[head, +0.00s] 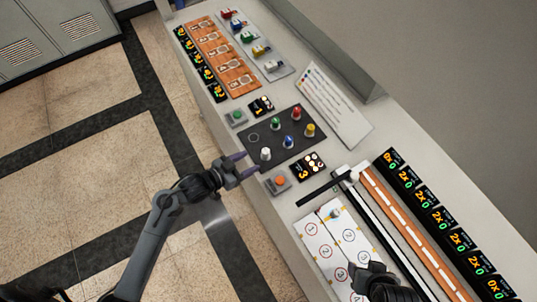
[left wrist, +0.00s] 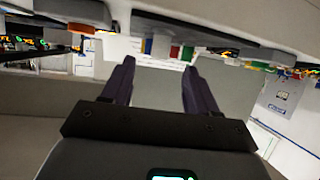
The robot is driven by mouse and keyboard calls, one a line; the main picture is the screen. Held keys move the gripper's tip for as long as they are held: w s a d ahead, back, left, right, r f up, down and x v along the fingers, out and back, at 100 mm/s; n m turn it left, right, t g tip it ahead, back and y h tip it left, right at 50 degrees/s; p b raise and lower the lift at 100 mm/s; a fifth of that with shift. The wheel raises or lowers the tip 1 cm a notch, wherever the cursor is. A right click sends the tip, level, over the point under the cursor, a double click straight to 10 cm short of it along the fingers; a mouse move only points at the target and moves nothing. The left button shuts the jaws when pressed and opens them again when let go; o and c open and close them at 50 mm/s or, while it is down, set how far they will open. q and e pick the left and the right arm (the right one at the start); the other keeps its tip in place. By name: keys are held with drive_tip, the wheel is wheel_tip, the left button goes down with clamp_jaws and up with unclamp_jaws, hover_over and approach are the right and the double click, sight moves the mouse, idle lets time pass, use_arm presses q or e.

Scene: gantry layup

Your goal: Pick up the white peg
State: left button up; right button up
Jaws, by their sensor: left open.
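The white peg (head: 265,154) stands upright on the dark peg board (head: 284,154), at its near left corner. Green, red, blue and yellow pegs stand on the same board. My left gripper (head: 244,164) is open and empty, just left of the white peg, with its fingers pointing toward it. A small gap shows between the fingers and the peg.
An orange button box (head: 278,182) and a small display (head: 311,166) sit close to the board's near side. A green button box (head: 236,117) lies beyond it. A numbered white board (head: 325,243) is nearer. The counter edge runs under my left gripper.

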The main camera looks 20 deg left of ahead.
sight(263, 153)
drive_tip(key=shift+s+f, duration=0.25)
drive_tip(key=shift+f, duration=0.05)
use_arm(q)
drive_tip(key=x, duration=0.9)
drive_tip(key=shift+w+d+r, duration=0.2)
drive_tip(key=shift+w+r, duration=0.05)
drive_tip(key=shift+w, duration=0.25)
drive_tip(key=shift+w+d+f, duration=0.25)
drive_tip(key=shift+w, duration=0.15)
use_arm(e)
drive_tip(key=shift+w+r, duration=0.15)
drive_tip(key=shift+w, duration=0.05)
use_arm(q)
drive_tip(key=shift+c, duration=0.2)
drive_tip(key=c, duration=1)
drive_tip(key=shift+r, duration=0.1)
